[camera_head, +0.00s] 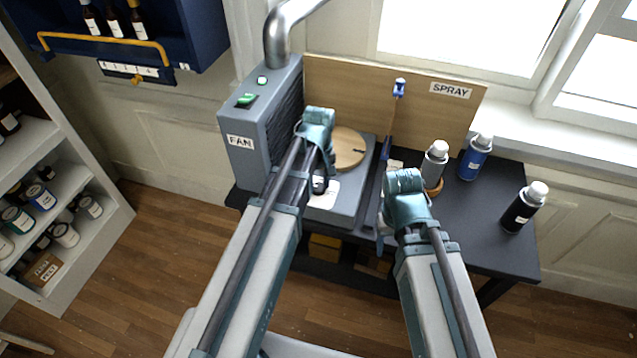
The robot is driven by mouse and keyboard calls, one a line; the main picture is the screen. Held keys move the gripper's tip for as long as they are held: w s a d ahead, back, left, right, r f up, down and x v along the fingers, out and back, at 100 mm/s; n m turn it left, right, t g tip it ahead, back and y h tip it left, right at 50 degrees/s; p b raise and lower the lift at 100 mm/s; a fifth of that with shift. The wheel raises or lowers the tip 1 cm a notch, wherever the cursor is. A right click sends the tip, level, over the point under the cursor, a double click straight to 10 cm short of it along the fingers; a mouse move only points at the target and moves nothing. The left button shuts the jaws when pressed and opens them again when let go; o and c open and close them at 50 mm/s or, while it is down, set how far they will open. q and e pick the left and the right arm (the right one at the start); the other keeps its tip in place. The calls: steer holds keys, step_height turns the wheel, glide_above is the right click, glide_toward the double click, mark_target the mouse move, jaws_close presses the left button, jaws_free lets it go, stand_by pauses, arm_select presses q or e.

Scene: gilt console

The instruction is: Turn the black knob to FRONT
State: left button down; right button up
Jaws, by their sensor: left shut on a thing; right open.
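My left gripper (320,186) reaches down at the front of a grey unit (352,205) that carries a round wooden disc (348,148). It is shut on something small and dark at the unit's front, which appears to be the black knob. The knob is mostly hidden by my gripper and arm, and its pointing direction cannot be read. A white label (328,198) lies beside it, its lettering too small to read. My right gripper (382,228) is open, near the table's front edge and right of the unit; its fingers are partly hidden.
A grey box marked FAN (240,155) stands left of the disc. A wooden board marked SPRAY (440,115) stands behind. Shelves stand left.

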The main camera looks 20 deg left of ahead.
mark_target(319, 187)
arm_select(q)
steer(key=shift+n, duration=0.3)
stand_by(0.4)
steer(key=shift+c, duration=1.8)
jaws_free()
steer(key=shift+r, duration=0.1)
step_height(319, 187, up, 14)
steer(key=p, duration=1.3)
steer(key=shift+f+p, duration=0.2)
steer(key=shift+p, duration=0.2)
